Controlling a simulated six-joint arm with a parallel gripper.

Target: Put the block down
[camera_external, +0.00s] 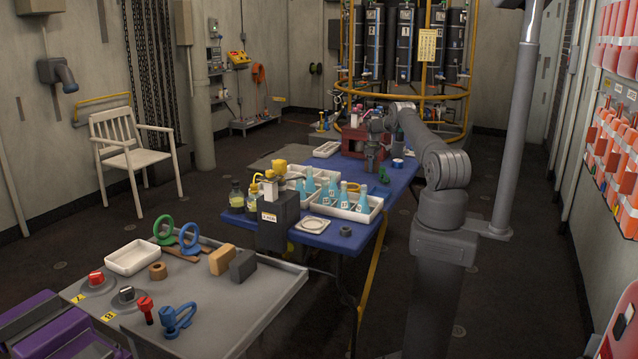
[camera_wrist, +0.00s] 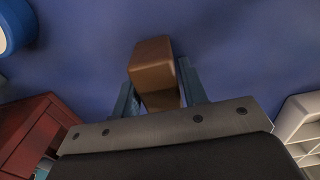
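A brown block (camera_wrist: 155,75) is between the two fingers of my gripper (camera_wrist: 160,98) in the wrist view. The fingers press in on its two sides, and it sticks out past their tips. Below it is the blue table top (camera_wrist: 235,40); I cannot tell whether the block touches it. In the external view my gripper (camera_external: 372,165) points down over the far half of the blue table (camera_external: 400,180), just in front of the red rack. The held block cannot be made out there.
Around my gripper are a red rack (camera_external: 352,142), a blue-and-white roll (camera_external: 398,163) and a green item (camera_external: 384,176). White trays (camera_external: 362,216) with blue flasks stand nearer the camera. A white tray (camera_wrist: 300,122) shows at right in the wrist view. Bare blue surface surrounds the block.

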